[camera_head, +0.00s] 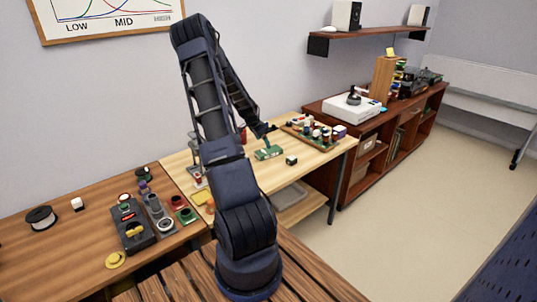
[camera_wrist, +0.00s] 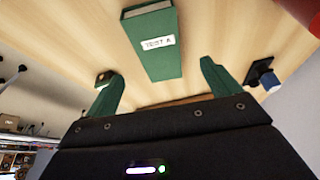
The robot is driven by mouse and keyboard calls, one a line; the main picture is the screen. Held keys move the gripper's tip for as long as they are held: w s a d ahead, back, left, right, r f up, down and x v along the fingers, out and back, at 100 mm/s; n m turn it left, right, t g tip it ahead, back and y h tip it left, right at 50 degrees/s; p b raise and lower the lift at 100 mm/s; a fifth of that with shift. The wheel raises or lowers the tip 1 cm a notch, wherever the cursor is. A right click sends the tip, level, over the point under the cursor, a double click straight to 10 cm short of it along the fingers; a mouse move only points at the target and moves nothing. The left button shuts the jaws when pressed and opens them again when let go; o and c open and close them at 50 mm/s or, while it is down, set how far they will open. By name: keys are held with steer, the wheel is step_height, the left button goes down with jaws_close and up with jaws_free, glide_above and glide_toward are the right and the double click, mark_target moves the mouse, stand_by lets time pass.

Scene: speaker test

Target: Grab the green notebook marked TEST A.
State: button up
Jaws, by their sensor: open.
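The green notebook (camera_wrist: 155,62), with a white label reading TEST A, lies on the light wooden table (camera_head: 230,172). In the wrist view it is at the upper middle, beyond and between my fingertips. My gripper (camera_wrist: 158,80) has its two green fingers spread apart, with nothing between them that I can see it touching. In the head view the notebook (camera_head: 268,152) shows as a small green shape just below my gripper (camera_head: 264,138). The exact gap between gripper and notebook is hard to tell.
A red object (camera_wrist: 303,12) shows at the wrist view's upper right. The darker left table (camera_head: 60,262) holds a grey device (camera_head: 133,232) and several small parts.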

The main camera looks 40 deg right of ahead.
mark_target(268, 150)
steer(key=shift+x, duration=3.95)
steer(key=shift+s+d+r, duration=0.1)
steer(key=shift+d, duration=0.05)
steer(key=c, duration=1.1)
steer(key=shift+c, duration=0.2)
steer(key=shift+r, duration=0.1)
